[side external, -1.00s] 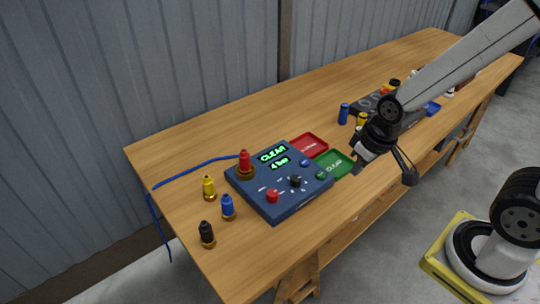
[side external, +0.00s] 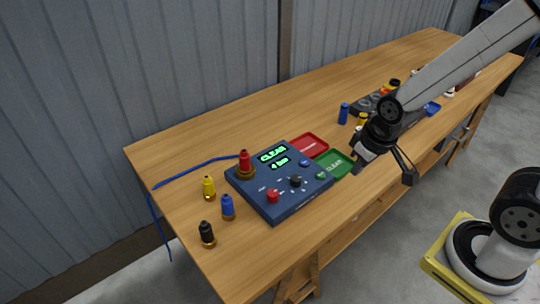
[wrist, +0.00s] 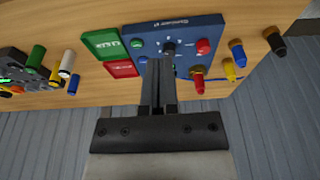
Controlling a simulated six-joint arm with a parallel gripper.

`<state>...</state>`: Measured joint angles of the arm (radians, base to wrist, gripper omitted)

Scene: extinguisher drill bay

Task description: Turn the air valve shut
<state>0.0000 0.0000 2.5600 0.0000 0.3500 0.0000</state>
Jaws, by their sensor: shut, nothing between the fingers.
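The blue control panel (side external: 280,183) lies on the bench, its lit display (side external: 272,156) reading "CLEAR" and "4 bar". On it are a black pointer knob (side external: 296,181), a red knob (side external: 273,195), a small blue button (side external: 304,162) and a green button (side external: 321,175). The black knob (wrist: 168,48) and red knob (wrist: 203,47) also show in the wrist view. I cannot tell which control is the air valve. My gripper (side external: 358,166) is shut and empty, to the right of the panel, apart from its knobs. Its fingers (wrist: 159,64) hide part of the panel in the wrist view.
A red-topped fitting (side external: 244,163) with a blue hose (side external: 195,171) stands at the panel's back left corner. Yellow, blue and black nozzles (side external: 207,233) stand left. Red and green trays (side external: 335,163) lie right of the panel. A dark rack (side external: 372,104) stands farther right.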

